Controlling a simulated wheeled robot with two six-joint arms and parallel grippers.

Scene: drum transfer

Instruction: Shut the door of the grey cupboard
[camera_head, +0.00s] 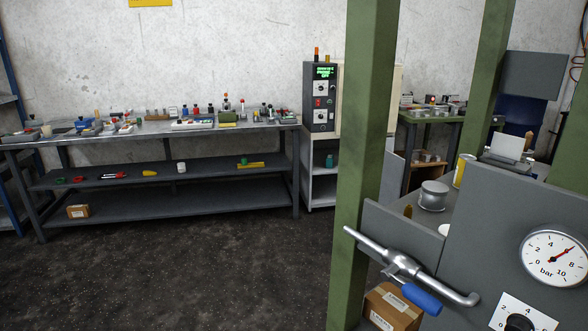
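No grey cupboard with a door shows clearly enough to be sure of it. A tall grey unit (321,123) against the back wall has a green display and knobs above open shelves. A cream panel (396,90) shows partly behind a green post; I cannot tell whether it is a door. Neither of my grippers is in view.
A long workbench (150,131) with tools stands along the back wall. A green post (365,150) rises in front. At lower right is a grey panel (475,235) with a pressure gauge (553,257) and a blue-gripped lever (405,268). The dark floor (200,270) is clear.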

